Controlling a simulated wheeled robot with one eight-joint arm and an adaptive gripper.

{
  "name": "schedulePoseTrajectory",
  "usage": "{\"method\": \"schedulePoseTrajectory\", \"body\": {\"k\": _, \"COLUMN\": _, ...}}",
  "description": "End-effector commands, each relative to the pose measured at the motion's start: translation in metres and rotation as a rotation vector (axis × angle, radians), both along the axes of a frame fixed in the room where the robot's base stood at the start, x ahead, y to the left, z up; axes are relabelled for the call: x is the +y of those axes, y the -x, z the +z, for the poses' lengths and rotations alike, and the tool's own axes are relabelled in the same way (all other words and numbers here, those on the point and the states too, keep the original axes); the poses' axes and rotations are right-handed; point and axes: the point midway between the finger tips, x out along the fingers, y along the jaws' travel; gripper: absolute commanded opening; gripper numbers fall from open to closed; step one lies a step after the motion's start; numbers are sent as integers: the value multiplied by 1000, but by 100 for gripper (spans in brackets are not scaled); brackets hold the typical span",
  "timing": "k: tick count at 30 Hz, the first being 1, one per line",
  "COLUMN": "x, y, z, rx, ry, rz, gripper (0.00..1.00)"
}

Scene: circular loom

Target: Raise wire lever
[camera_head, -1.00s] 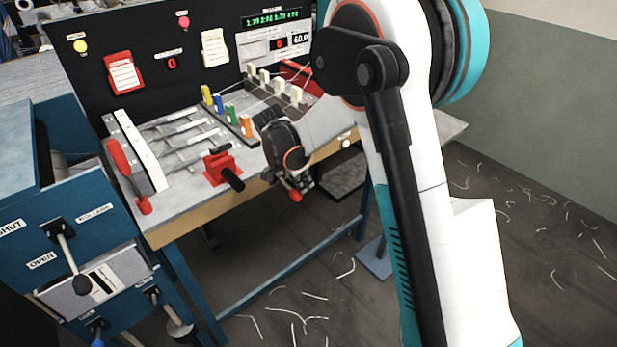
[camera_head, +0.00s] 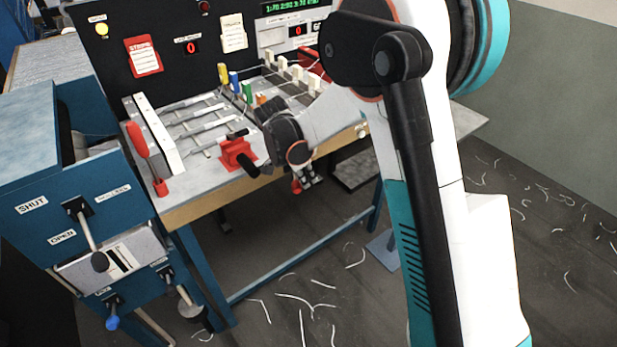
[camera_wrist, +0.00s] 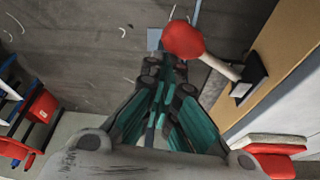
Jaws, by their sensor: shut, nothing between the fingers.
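A lever with a red ball knob (camera_wrist: 183,40) and a pale rod shows in the wrist view. Its rod runs to a black bracket (camera_wrist: 249,82) on the table's wooden front edge. I take it as the wire lever; no label on it is readable. In the head view a small red part (camera_head: 297,186) shows beside my fingers, probably this knob. My gripper (camera_wrist: 160,75) is shut and empty, its fingertips close to the knob. I cannot tell whether they touch it. In the head view my gripper (camera_head: 306,180) is below the table's front edge, partly hidden by my wrist.
The table (camera_head: 200,200) carries a red crank (camera_head: 238,153), a long red-handled lever (camera_head: 138,140) and several coloured blocks. A blue cabinet (camera_head: 30,235) with levers stands at left. The floor in front, strewn with wire scraps, has free room.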

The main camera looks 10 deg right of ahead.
Motion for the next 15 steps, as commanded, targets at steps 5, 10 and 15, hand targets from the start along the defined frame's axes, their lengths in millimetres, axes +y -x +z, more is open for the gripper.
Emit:
{"method": "schedulePoseTrajectory", "body": {"k": 5, "x": 2, "y": 0, "z": 0, "rx": 1, "ry": -4, "rz": 3, "gripper": 0}}
{"method": "schedulePoseTrajectory", "body": {"k": 10, "x": 2, "y": 0, "z": 0, "rx": 1, "ry": -4, "rz": 3, "gripper": 0}}
{"method": "schedulePoseTrajectory", "body": {"k": 15, "x": -13, "y": -2, "z": 3, "rx": 1, "ry": -3, "rz": 2, "gripper": 0}}
